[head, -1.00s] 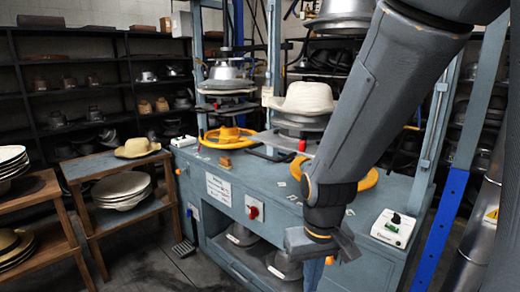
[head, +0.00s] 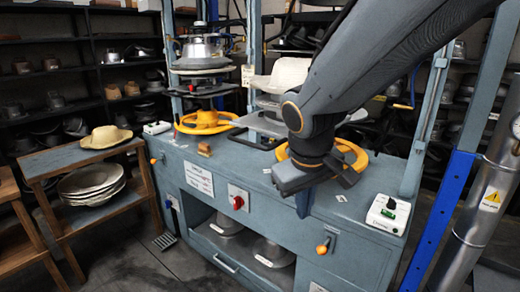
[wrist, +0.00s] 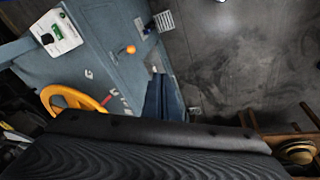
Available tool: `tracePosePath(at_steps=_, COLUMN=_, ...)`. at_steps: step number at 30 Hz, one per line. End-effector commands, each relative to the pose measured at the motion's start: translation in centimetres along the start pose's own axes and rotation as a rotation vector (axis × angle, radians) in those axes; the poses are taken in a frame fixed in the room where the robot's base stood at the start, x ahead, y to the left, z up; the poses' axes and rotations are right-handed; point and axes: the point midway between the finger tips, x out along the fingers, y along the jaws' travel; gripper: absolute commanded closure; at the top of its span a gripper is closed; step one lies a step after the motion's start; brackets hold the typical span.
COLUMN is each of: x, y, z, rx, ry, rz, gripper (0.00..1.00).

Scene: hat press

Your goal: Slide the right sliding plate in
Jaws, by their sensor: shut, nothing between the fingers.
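The right sliding plate (head: 262,124) is a flat grey plate in the right press, low under a white hat form (head: 289,75). Its left front part shows in the head view, and my arm hides its right part. The plate seems to stick out toward the front of the press. My gripper (head: 304,204) is in front of the bench, lower than the plate and to its right, apart from it. Its fingers also show in the wrist view (wrist: 164,98), closed together and empty. The plate cannot be made out in the wrist view.
A yellow handwheel (head: 354,158) lies right behind my wrist. The left press has another yellow wheel (head: 206,122). A white switch box (head: 388,214) sits at the bench's right end. A wooden stand (head: 75,157) with hats is at left.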

Motion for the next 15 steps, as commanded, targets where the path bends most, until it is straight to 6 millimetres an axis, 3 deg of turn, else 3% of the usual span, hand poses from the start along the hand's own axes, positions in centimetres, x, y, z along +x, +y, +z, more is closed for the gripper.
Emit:
tracePosePath(at_steps=1, x=-2.0, y=-1.5, z=-2.2, rx=-0.068, ry=0.056, rz=0.020, gripper=1.00)
tracePosePath(at_steps=6, x=-8.9, y=-5.1, z=-7.2, rx=-0.226, ry=0.212, rz=0.093, gripper=1.00)
tracePosePath(at_steps=10, x=-13.1, y=-7.0, z=-9.3, rx=-0.292, ry=0.306, rz=0.129, gripper=1.00)
tracePosePath(at_steps=15, x=-15.9, y=-8.1, z=-10.4, rx=-0.325, ry=0.365, rz=0.151, gripper=1.00)
